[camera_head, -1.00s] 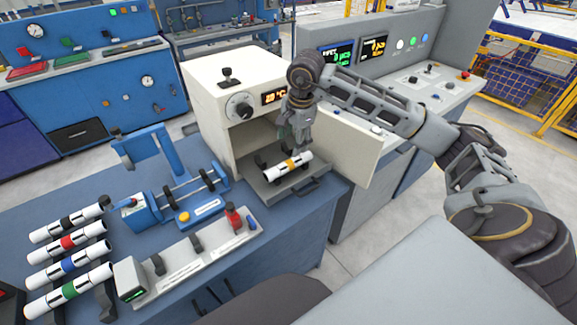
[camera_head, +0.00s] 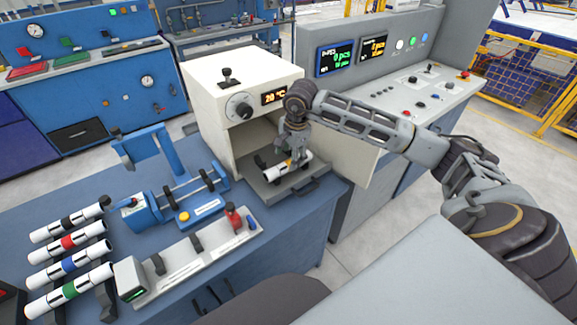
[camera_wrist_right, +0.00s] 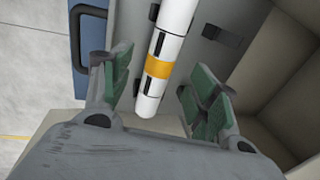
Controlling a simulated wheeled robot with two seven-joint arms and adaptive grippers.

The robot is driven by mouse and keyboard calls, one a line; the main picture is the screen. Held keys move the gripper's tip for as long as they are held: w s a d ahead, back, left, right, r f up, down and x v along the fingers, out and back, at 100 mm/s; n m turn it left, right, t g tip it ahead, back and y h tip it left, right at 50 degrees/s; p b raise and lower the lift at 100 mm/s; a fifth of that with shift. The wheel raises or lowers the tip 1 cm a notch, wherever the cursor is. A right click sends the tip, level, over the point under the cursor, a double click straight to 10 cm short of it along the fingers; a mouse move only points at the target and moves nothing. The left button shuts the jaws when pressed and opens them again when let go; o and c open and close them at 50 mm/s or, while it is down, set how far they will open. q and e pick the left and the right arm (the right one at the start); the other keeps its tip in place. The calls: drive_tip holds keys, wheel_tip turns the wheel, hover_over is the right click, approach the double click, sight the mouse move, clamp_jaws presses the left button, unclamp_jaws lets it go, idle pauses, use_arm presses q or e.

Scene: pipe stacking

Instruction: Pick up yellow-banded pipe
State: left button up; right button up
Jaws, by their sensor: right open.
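The yellow-banded pipe (camera_head: 304,164) is white with black marks and lies on the pulled-out tray (camera_head: 262,188) of the cream oven (camera_head: 222,85). In the right wrist view its yellow band (camera_wrist_right: 159,67) lies between the green finger pads, with a gap on each side. My right gripper (camera_head: 291,159) is over the pipe, pointing down, and hides part of its middle. In the wrist view the right gripper (camera_wrist_right: 155,95) is open, its fingers apart on both sides of the pipe. My left gripper is not in view.
The open oven door (camera_head: 350,150) stands to the right of the tray. A rack at the left holds several banded pipes, including a green-banded one (camera_head: 68,290). A blue fixture (camera_head: 168,203) and a grey fixture (camera_head: 185,262) stand on the blue bench.

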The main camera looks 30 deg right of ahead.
sight(289, 162)
drive_tip(key=shift+f, duration=0.1)
drive_tip(key=shift+w+d+f+p, duration=0.1)
drive_tip(key=shift+w+f+p, duration=0.15)
drive_tip(key=shift+f, duration=1)
drive_tip(key=shift+w+d+f+p, duration=0.1)
drive_tip(key=shift+w+f, duration=0.25)
drive_tip(key=shift+f, duration=0.85)
drive_tip(key=shift+c, duration=0.4)
drive_tip(key=c, duration=1.1)
drive_tip(key=shift+o, duration=0.2)
drive_tip(key=shift+r, duration=0.1)
drive_tip(key=shift+r+b, duration=0.3)
drive_tip(key=shift+r, duration=4.65)
